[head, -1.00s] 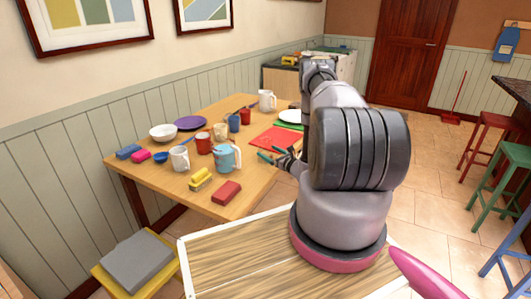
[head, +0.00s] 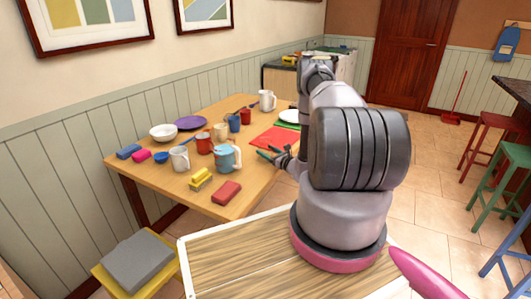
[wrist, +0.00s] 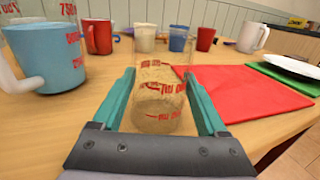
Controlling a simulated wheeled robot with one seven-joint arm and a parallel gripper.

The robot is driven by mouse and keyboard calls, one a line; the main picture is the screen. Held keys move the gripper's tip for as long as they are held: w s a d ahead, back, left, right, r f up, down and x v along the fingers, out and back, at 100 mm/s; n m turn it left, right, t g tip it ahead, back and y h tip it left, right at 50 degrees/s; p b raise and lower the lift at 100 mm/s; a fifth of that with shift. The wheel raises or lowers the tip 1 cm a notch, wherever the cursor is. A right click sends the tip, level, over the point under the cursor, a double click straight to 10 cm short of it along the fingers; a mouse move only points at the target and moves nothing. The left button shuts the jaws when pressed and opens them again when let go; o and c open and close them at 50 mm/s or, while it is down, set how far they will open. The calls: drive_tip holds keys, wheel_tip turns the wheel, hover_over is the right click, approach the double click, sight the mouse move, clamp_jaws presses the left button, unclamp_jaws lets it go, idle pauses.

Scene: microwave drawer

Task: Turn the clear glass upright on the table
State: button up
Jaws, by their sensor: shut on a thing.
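The clear glass (wrist: 160,92) stands between the fingers of my gripper (wrist: 162,105) in the wrist view. It is see-through with red lettering, and the table shows through it. My gripper is shut on its sides. Its long axis looks close to vertical in that view, but I cannot tell which end is the mouth or whether it touches the table. In the head view my gripper (head: 276,153) is at the right edge of the wooden table (head: 252,185), and the glass is too small and clear to make out there.
A light blue mug (wrist: 45,55) is close on the left, with a red mug (wrist: 97,36) behind it. A red mat (wrist: 245,92), a green mat (wrist: 285,78) and a white plate (wrist: 294,66) lie to the right. Several cups stand farther back.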

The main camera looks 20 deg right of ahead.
sight(267, 140)
drive_tip(key=shift+r, duration=0.15)
drive_tip(key=shift+r, duration=4.9)
drive_tip(key=m, duration=0.4)
drive_tip(key=shift+m, duration=1)
drive_tip(key=m, duration=0.3)
drive_tip(key=shift+m, duration=1.5)
